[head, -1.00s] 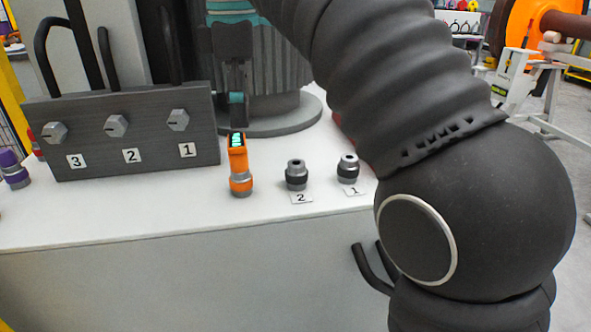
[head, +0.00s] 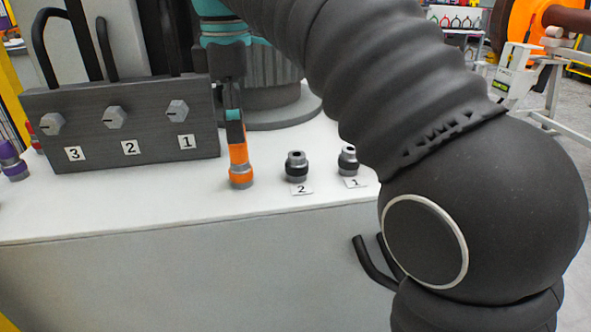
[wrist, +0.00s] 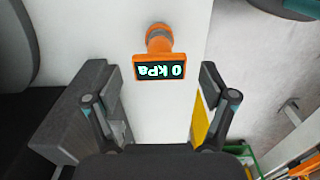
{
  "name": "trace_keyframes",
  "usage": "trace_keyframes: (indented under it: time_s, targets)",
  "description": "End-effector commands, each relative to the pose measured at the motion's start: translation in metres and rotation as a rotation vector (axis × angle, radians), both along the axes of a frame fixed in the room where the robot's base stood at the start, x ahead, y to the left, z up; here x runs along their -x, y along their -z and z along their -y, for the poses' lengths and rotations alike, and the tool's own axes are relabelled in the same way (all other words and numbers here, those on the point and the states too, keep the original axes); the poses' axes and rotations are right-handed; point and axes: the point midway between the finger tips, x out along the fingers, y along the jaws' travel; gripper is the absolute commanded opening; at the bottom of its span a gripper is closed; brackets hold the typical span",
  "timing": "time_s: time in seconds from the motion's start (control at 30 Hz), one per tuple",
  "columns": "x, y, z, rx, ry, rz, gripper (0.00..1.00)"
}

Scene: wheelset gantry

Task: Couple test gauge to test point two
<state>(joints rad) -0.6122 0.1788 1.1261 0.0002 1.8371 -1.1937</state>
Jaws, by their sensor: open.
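The test gauge (head: 240,165) is orange with a grey collar and stands upright on the white bench top. In the wrist view its display (wrist: 159,71) reads 0 kPa. My gripper (head: 236,120) is over the gauge's upper part, and in the head view it hides the display. In the wrist view my gripper (wrist: 161,82) is open, with one finger either side of the gauge's line and a gap to each. Test point two (head: 297,167), a grey and black fitting behind a "2" label, stands upright to the right of the gauge, with nothing on it.
Test point one (head: 348,160) stands right of test point two, close to my arm in the picture. A dark valve panel (head: 120,130) with three knobs labelled 3, 2, 1 stands left of the gauge. A purple fitting (head: 13,162) is at far left. The bench front is clear.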

Motion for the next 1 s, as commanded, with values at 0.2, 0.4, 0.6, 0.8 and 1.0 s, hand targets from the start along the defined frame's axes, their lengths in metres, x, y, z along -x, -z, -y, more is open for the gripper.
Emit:
trace_keyframes:
  time_s: [0.2,0.4,0.6,0.8,1.0]
  targets:
    - [0.0,0.029,0.0,0.0,0.0,0.0,0.83]
    - [0.0,0.042,0.0,0.0,-0.001,0.001,0.83]
    - [0.0,0.045,0.0,0.0,-0.001,0.0,0.83]
    - [0.0,0.045,0.0,0.0,-0.001,0.0,0.83]
    - [0.0,0.045,0.0,0.0,-0.001,0.001,0.83]
